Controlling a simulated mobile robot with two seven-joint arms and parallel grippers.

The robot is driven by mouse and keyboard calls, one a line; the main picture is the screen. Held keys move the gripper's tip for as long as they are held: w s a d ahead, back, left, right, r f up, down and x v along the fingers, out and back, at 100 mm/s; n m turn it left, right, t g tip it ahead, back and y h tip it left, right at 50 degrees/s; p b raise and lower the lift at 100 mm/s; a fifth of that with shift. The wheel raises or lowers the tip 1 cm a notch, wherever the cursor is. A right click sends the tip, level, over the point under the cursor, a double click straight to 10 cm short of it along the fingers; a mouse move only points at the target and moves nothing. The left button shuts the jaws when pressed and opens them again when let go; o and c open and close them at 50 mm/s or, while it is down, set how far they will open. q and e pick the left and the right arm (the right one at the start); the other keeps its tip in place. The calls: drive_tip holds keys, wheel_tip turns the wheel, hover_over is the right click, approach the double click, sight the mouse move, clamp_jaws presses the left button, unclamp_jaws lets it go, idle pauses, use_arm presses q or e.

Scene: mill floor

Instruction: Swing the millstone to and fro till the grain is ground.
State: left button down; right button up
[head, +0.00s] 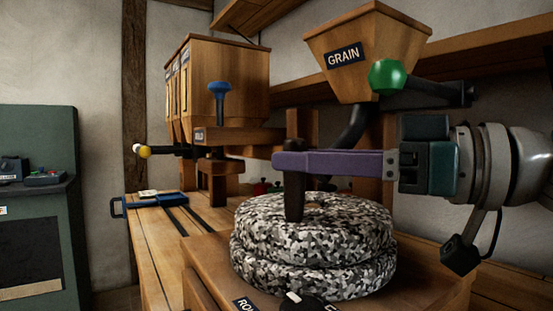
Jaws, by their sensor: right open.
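The millstone (313,250) is two stacked round stones with a black, grey and white speckle, lying flat on a wooden base. A dark upright handle (294,196) stands on the upper stone. My right gripper (286,162) reaches in from the right at the handle's upper part, its purple finger crossing in front of it. The gripper is open; the far finger is hidden, so I cannot tell whether the handle stands between the fingers or touches them. The grain hopper (368,75), labelled GRAIN, hangs above. No ground grain shows. My left gripper is not in view.
A wooden bin unit (232,85) with a blue-topped lever (220,92) stands behind left. A dial (295,301) is on the base's front. A green cabinet (40,215) stands far left.

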sight(269, 218)
drive_tip(key=x, duration=0.5)
drive_tip(key=shift+a+b, duration=0.1)
drive_tip(key=shift+b, duration=0.2)
drive_tip(key=shift+c, duration=0.3)
clamp_jaws()
idle(0.8)
